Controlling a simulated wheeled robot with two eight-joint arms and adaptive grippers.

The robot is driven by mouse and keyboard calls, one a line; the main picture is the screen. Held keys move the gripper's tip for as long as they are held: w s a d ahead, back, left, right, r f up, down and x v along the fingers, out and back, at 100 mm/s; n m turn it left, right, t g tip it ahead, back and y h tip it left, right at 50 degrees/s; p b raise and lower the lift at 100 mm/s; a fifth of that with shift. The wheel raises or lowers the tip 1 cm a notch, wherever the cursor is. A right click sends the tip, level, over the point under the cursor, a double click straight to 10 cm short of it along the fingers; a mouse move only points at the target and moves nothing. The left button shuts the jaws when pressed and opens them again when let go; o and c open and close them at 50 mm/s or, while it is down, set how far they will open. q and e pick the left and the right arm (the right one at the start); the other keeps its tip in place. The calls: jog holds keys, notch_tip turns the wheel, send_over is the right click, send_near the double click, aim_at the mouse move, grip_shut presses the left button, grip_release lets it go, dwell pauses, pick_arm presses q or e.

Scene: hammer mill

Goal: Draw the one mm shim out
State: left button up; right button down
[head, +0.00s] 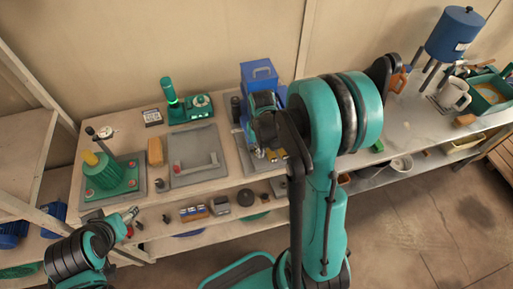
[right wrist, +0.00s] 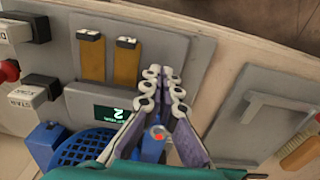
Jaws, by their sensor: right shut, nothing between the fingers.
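Two flat orange-brown strips with white tags, one at the left (right wrist: 91,58) and one at the right (right wrist: 126,63), lie side by side on a grey panel in the right wrist view. They look like the shims; the tags are too small to read, so I cannot tell which is one mm. My right gripper (right wrist: 161,79) is shut and empty, its fingertips just right of the right strip and apart from it. In the head view my right arm hides much of this spot. My left gripper (head: 130,214) is at the lower left, too small to judge its fingers.
A small display (right wrist: 121,113) reading 2 and a blue mesh part (right wrist: 85,147) lie near my fingers. A grey plate with a handle (right wrist: 256,112) is to the right. A green machine (head: 104,176) stands at the bench's left end. The lower shelf holds small parts.

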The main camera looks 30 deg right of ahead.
jog(key=shift+s+a+f+b, duration=0.1)
jog(key=shift+s+a+b, duration=0.15)
jog(key=shift+s, duration=0.45)
jog(key=shift+s+a+f+b, duration=0.1)
jog(key=shift+s+f+b, duration=0.1)
jog(key=shift+s, duration=0.55)
jog(key=shift+s+a+f+b, duration=0.1)
jog(key=shift+s+a+b, duration=0.15)
jog(key=shift+s, duration=0.45)
dwell(1.9)
jog(key=shift+r, duration=0.1)
notch_tip(320, 180, up, 6)
jog(key=p, duration=0.4)
jog(key=shift+p, duration=0.3)
dwell(0.5)
jog(key=s+a+r+n+t+b, duration=0.2)
jog(key=s+a+r+t+b, duration=0.3)
jog(key=a+r+t+b, duration=0.1)
jog(key=a+t+b, duration=0.1)
jog(key=a+b, duration=0.1)
jog(key=a, duration=0.1)
jog(key=shift+n, duration=0.3)
jog(key=shift+w, duration=0.1)
